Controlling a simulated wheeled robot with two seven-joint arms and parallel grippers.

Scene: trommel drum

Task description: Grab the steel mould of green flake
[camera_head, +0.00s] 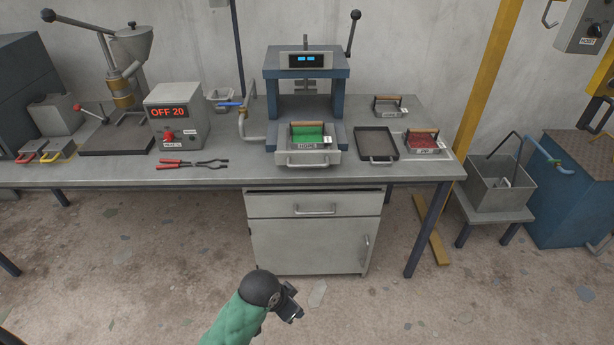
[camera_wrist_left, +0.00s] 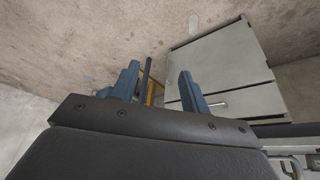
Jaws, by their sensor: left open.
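The steel mould of green flake (camera_head: 308,134) stands in the drawer-like tray (camera_head: 308,157) at the front of the blue press, with a wooden-topped handle over the green fill. My left gripper (camera_head: 296,313) is low in front of the bench cabinet, well below and apart from the mould. In the left wrist view its two blue fingers (camera_wrist_left: 160,85) are spread with nothing between them. The mould does not show in the left wrist view. My right gripper is in neither view.
The blue press (camera_head: 306,75) stands on the bench (camera_head: 230,172). A dark tray (camera_head: 376,144), a mould of red flake (camera_head: 424,142) and another handled mould (camera_head: 390,107) are to its right. Red-handled tongs (camera_head: 192,163) and a control box (camera_head: 175,116) are to its left. A cabinet (camera_head: 312,240) is below.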

